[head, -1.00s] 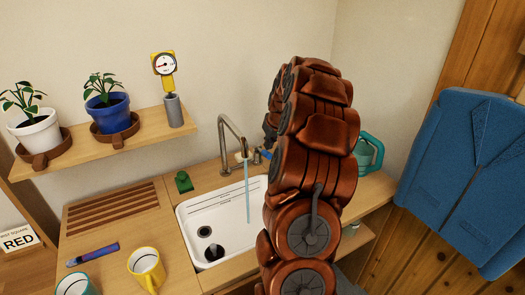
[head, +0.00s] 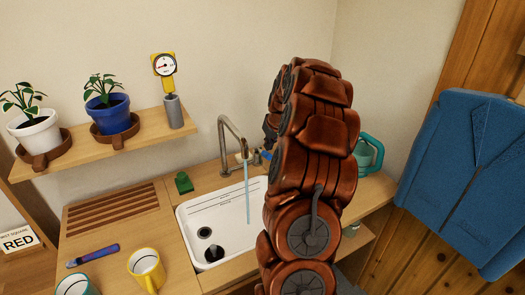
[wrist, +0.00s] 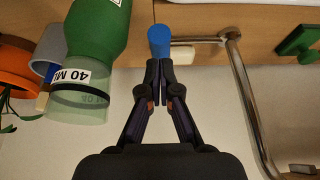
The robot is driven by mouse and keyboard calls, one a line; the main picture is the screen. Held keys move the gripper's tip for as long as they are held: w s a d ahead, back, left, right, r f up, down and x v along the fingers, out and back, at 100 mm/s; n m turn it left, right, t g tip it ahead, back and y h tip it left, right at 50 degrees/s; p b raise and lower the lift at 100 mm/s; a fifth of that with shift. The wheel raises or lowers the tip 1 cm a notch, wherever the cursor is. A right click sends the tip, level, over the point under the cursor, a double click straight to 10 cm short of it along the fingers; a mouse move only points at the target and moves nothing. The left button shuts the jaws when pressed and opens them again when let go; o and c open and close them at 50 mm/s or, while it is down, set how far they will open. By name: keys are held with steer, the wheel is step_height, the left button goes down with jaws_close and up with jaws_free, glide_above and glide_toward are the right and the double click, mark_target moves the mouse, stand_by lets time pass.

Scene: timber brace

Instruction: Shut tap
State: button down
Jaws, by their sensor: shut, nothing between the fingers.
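The tap (head: 231,133) is a grey metal spout over the white sink (head: 187,232), with a stream of water (head: 247,195) running from it. Its blue handle (head: 265,154) is partly hidden behind my arm in the head view. In the wrist view the blue handle end (wrist: 159,38) lies just beyond my fingertips, and the bent spout (wrist: 245,95) runs down to the right of them. My gripper (wrist: 160,68) is shut and empty, pointing at the handle. I cannot tell whether the fingertips touch it. In the head view my arm hides the gripper.
A green bottle (wrist: 97,35) stands close left of my fingers in the wrist view. A teal jug (head: 371,152) is right of my arm. A shelf (head: 160,128) holds plants and a gauge.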

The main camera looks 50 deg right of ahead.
mark_target(269, 154)
steer(key=shift+f, duration=0.1)
steer(key=shift+f+b, duration=1.05)
steer(key=shift+f, duration=0.9)
steer(key=shift+r, duration=3.6)
